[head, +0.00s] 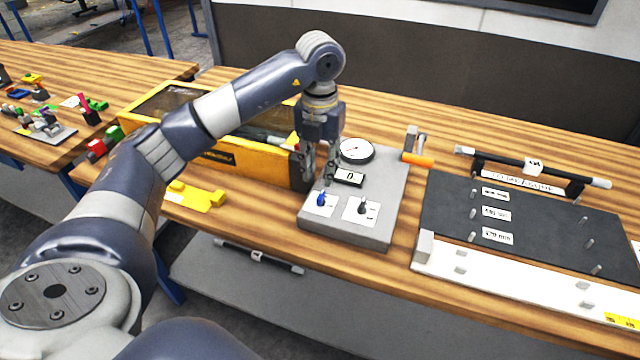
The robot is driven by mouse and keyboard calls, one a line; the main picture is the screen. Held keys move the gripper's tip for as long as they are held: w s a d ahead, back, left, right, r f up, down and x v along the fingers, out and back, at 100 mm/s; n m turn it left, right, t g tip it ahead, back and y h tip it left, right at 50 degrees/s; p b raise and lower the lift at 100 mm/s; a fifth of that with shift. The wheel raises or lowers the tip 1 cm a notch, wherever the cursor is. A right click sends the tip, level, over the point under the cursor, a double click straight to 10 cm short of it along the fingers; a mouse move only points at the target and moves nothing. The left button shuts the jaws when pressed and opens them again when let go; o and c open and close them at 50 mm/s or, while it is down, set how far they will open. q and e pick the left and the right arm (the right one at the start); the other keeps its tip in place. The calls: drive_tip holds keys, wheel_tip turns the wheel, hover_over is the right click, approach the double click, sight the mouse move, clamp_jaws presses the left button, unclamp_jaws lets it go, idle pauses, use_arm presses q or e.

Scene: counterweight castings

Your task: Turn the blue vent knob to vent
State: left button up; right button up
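The blue vent knob (321,199) sits on a white label plate at the front left of a grey panel block (345,228). A dark knob (362,208) on its own white plate is to its right. A round gauge (356,150) and a small display (349,177) are behind them. My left gripper (319,182) points down just above and behind the blue knob, its two fingers apart with a gap between them. I cannot tell whether a fingertip touches the knob. My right gripper is not in view.
A yellow case (215,156) stands close left of the panel, beside my gripper. An orange-handled lever (418,160) is at the panel's back right. A black board with pegs (540,232) lies to the right. A yellow part (195,196) lies at the front left.

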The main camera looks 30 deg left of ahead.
use_arm(q)
drive_tip(key=shift+r, duration=2.3)
